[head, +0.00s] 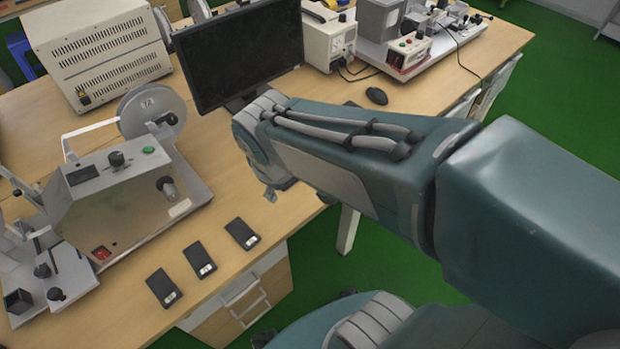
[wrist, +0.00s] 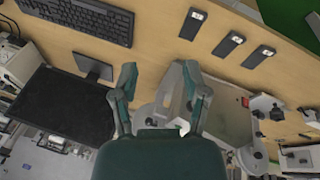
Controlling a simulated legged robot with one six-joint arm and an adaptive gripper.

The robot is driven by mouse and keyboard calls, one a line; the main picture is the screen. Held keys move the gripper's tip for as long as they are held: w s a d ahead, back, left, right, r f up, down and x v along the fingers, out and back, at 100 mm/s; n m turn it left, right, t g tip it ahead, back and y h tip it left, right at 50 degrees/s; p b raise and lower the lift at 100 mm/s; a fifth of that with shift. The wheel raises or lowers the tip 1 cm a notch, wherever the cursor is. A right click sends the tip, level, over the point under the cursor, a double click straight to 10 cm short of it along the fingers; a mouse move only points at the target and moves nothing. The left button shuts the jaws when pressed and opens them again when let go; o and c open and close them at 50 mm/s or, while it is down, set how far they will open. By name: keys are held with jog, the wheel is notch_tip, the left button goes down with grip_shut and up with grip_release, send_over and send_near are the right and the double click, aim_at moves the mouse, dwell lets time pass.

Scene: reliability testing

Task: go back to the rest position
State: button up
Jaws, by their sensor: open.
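My arm reaches from the right of the head view over the wooden table (head: 215,175). Its far end is above the table edge, in front of the black monitor. In the head view my gripper is mostly hidden behind the arm. In the wrist view my gripper (wrist: 160,75) has its two fingers spread wide apart with nothing between them. Beyond the fingers lie the table top and part of a grey test machine (wrist: 228,105). No object is held.
Three black phone-like devices (head: 199,258) lie in a row near the table's front edge, beside the test machine (head: 120,205). The monitor (head: 240,55) stands behind my arm. A mouse (head: 376,96) and other instruments are farther back. A keyboard (wrist: 85,18) shows in the wrist view.

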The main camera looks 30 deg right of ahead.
jog(key=s+d+r+m+t+y, duration=0.1)
jog(key=s+d+r+m+t, duration=0.1)
jog(key=s+r+m, duration=0.3)
jog(key=shift+s+d+r+m, duration=0.3)
jog(key=shift+s+d+m, duration=0.15)
jog(key=shift+s+m, duration=0.5)
jog(key=shift+o, duration=0.3)
jog(key=shift+w, duration=0.25)
